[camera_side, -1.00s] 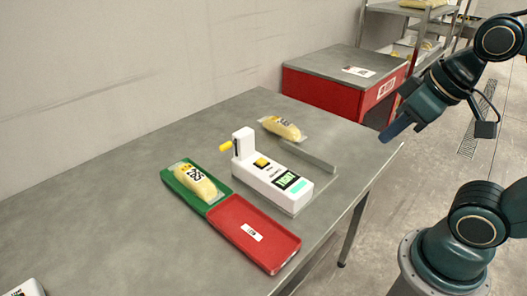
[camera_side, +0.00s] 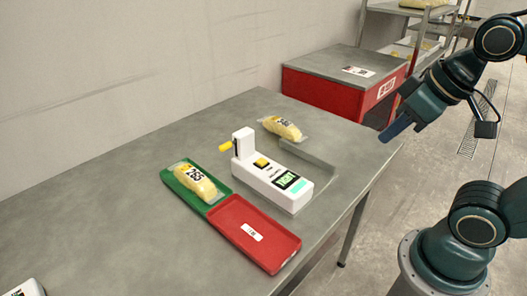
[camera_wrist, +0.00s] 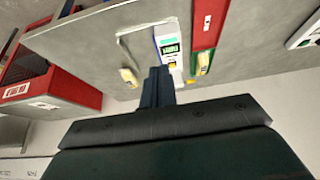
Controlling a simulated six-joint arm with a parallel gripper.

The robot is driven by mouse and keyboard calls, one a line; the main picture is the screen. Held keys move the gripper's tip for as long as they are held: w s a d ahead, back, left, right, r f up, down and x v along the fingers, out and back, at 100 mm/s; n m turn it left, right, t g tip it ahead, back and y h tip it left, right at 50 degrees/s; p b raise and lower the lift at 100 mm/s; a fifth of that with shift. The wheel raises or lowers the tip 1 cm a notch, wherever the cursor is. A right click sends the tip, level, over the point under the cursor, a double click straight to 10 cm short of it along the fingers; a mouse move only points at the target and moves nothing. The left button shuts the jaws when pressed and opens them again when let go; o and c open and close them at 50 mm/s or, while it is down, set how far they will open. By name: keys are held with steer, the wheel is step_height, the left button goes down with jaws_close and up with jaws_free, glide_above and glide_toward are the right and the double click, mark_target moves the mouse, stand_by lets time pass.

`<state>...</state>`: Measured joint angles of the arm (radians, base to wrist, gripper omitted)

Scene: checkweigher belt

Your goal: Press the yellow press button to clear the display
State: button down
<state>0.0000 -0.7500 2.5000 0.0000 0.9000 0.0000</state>
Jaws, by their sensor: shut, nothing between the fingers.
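The yellow press button (camera_side: 262,162) sits on top of the white checkweigher unit (camera_side: 282,190), next to its upright post. A green-lit display (camera_side: 287,180) is at the unit's near end; its text is too small to read surely. A yellow lever (camera_side: 227,146) sticks out from the post. My gripper (camera_side: 396,130) is shut and empty, in the air at the right, well apart from the button. In the wrist view my shut fingers (camera_wrist: 157,84) point toward the unit, whose display (camera_wrist: 171,48) shows beyond them; the fingers partly cover the unit's side.
A green tray (camera_side: 215,197) holding a yellow pack (camera_side: 196,180) joins an empty-looking red tray (camera_side: 270,255) in front of the unit. Another pack (camera_side: 282,128) lies behind it near a low metal edge. A red cabinet (camera_side: 330,92) stands behind. The table's left is mostly clear.

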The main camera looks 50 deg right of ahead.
steer(key=m+t+y, duration=0.1)
steer(key=m+t, duration=0.3)
steer(key=m, duration=0.4)
glide_above(265, 163)
step_height(265, 163, down, 9)
stand_by(0.3)
steer(key=shift+f, duration=4.35)
